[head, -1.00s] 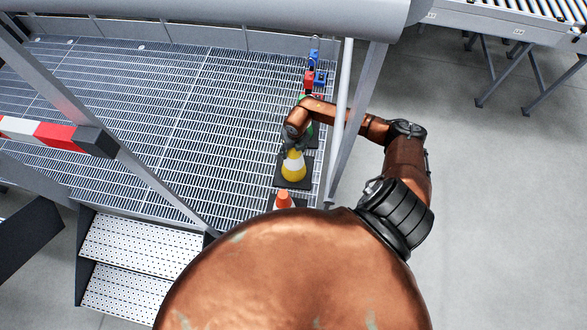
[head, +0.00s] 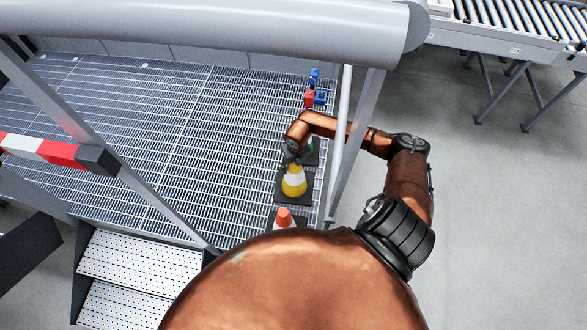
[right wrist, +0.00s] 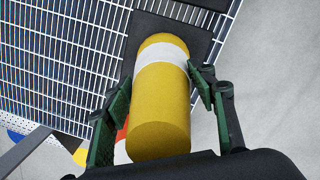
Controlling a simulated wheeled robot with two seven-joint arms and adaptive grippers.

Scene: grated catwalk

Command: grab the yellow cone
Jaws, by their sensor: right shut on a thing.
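The yellow cone (head: 293,184) has a white band and a square black base that appears to rest on the grating. My left gripper is not in view.
A pale post (head: 341,150) and grey rail (head: 220,25) stand close to my right arm. Red and blue items (head: 309,98) lie farther back near the grating's edge. Open grating (head: 150,130) lies left of the cones. Perforated steps (head: 135,265) are at the lower left.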

